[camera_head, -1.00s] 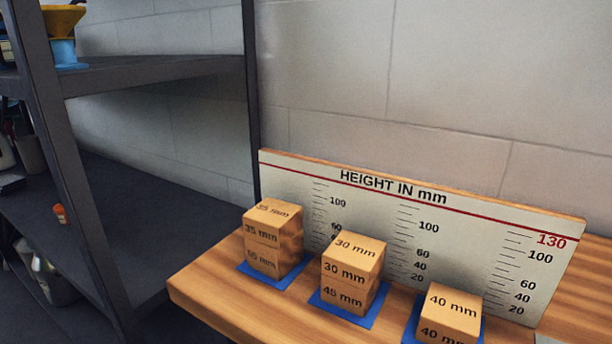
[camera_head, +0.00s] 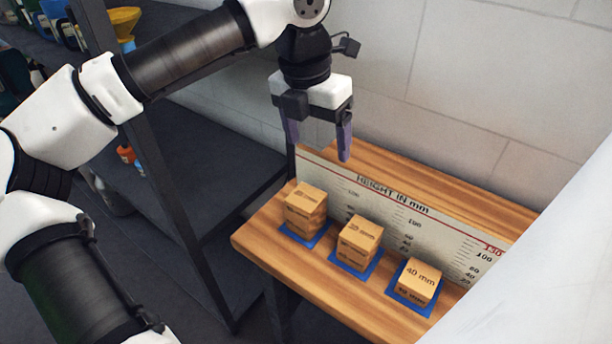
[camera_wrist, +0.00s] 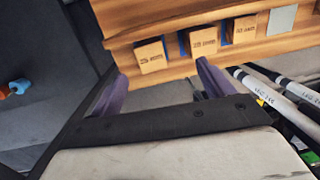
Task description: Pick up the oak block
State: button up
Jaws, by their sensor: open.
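Three stacks of wooden blocks stand on blue squares on the wooden bench (camera_head: 290,262), in front of a height scale board (camera_head: 345,183). The left stack (camera_head: 305,207) is the tallest looking, the middle stack (camera_head: 358,241) is beside it, and the right stack (camera_head: 418,282) has 40 mm on top. I cannot tell which block is the oak one. My gripper (camera_head: 318,148) is open and empty, above and behind the left stack and the board. In the wrist view, the stacks (camera_wrist: 150,56) show beyond the two purple fingers, apart from them.
A dark shelf unit (camera_head: 150,150) stands left of the bench, with a yellow funnel (camera_head: 123,20) on its upper shelf. A grey-white wall (camera_head: 450,70) is behind the bench. A large pale surface covers the lower right of the head view.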

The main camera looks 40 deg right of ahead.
jog(key=w+y, duration=0.1)
jog(key=p, duration=0.2)
send_over(306, 197)
jog(key=shift+n+t, duration=0.3)
jog(key=shift+t, duration=0.1)
jog(key=f, duration=0.5)
jog(key=w+f, duration=0.1)
jog(key=f, duration=0.2)
jog(key=shift+d, duration=0.15)
jog(key=f+p, duration=0.1)
jog(key=f, duration=0.1)
jog(key=s+f+p, duration=0.1)
jog(key=f, duration=0.1)
jog(key=shift+f, duration=0.85)
jog(key=c, duration=1.1)
